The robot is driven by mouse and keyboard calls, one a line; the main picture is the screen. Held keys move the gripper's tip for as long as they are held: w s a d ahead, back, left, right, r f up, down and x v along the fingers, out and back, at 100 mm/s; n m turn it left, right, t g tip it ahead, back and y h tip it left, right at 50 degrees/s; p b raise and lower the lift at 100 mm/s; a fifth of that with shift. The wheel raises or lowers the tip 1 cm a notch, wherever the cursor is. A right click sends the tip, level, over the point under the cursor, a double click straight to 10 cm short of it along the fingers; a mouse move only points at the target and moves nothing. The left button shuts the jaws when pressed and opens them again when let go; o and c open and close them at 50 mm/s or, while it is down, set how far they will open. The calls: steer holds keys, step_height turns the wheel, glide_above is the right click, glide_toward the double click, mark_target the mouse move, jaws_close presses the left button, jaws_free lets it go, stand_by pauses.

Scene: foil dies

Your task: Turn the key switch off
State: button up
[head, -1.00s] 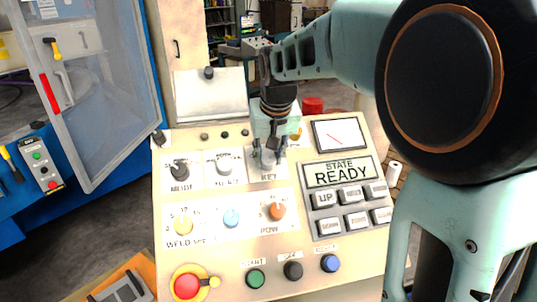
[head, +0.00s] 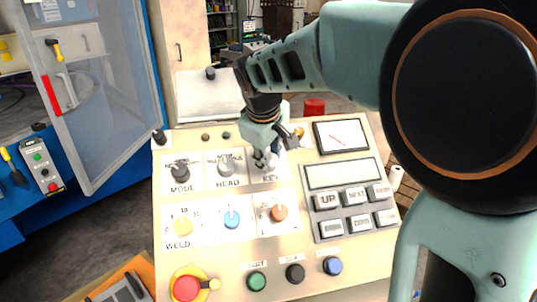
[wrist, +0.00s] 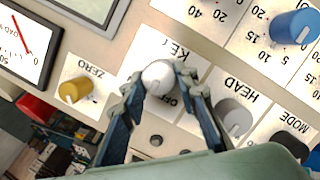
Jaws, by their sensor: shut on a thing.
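The key switch (wrist: 158,78) is a pale round knob on a white plate labelled KEY, with part of OFF readable beside it in the wrist view. In the head view the key switch (head: 267,160) is at the top middle of the cream panel, partly hidden by my fingers. My gripper (wrist: 155,92) has its two dark fingers closed around the knob, one on each side. In the head view my gripper (head: 264,152) comes down onto it from above, tilted. The display (head: 336,174) on the panel is blank.
The HEAD knob (wrist: 233,118) sits close beside my fingers, and the yellow ZERO knob (wrist: 74,91) is on the other side. A red emergency button (head: 187,288) is at the panel's lower left. A meter (head: 341,135) is at the upper right.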

mark_target(269, 161)
steer(key=n, duration=0.4)
steer(key=shift+s+a+f+t+h+b, duration=0.1)
steer(key=shift+t+h+b, duration=0.2)
steer(key=shift+t, duration=0.1)
steer(key=shift+s+n+t, duration=0.1)
steer(key=shift+n+t, duration=0.4)
steer(key=shift+n, duration=2)
steer(key=shift+o, duration=0.2)
steer(key=o, duration=1.1)
step_height(269, 161, up, 10)
